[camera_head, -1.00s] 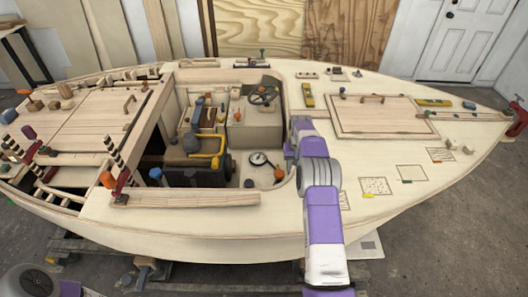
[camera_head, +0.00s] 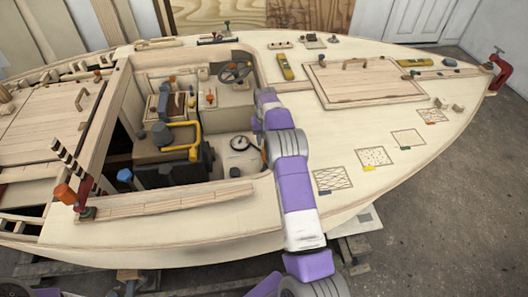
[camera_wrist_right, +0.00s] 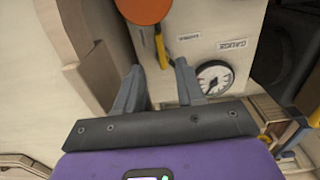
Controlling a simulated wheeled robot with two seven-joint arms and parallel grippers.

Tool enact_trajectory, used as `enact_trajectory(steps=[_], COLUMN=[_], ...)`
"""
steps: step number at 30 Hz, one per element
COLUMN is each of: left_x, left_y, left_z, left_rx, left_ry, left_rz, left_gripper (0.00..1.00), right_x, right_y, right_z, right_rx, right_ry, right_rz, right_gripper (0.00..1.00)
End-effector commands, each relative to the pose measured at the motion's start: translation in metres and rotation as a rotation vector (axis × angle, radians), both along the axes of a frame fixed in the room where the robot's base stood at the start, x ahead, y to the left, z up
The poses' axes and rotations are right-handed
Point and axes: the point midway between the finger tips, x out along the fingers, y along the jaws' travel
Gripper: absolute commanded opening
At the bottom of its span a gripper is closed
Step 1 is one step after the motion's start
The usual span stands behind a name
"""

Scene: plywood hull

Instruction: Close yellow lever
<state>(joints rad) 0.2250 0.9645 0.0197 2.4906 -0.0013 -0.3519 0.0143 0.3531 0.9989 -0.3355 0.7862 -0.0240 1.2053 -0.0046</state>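A thin yellow lever (camera_wrist_right: 161,47) shows in the right wrist view, on a pale panel below a round orange knob (camera_wrist_right: 143,8). It lies just beyond the fingertips, close to the line between them. My right gripper (camera_wrist_right: 156,76) is open and empty, its two grey fingers spread apart and pointing at the panel. A label beside the lever is too small to read. In the head view my right arm (camera_head: 290,185) reaches over the deck into the cockpit; its fingers and the lever cannot be made out there. My left gripper is not in view.
A round gauge (camera_wrist_right: 214,77) sits right of the right finger. A pale wooden edge (camera_wrist_right: 85,70) stands close on the left. In the head view, an engine with a yellow pipe (camera_head: 195,140) and a steering wheel (camera_head: 235,71) occupy the cockpit.

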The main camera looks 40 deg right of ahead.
Motion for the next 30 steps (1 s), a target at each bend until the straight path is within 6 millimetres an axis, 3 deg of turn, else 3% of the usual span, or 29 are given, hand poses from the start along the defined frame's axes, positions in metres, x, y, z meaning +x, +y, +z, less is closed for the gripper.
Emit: enact_trajectory(steps=[12,22,30], left_x=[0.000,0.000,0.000], left_y=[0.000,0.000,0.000], left_z=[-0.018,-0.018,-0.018], left_rx=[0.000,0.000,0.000], left_ry=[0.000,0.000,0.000], left_rz=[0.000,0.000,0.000], left_gripper=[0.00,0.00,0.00], right_x=[-0.001,0.000,0.000], right_y=[0.000,0.000,0.000], right_z=[-0.062,-0.067,-0.067], right_rx=[0.000,0.000,0.000], right_ry=[0.002,0.000,0.000], right_rz=[0.000,0.000,0.000], right_gripper=[0.38,0.38,0.00])
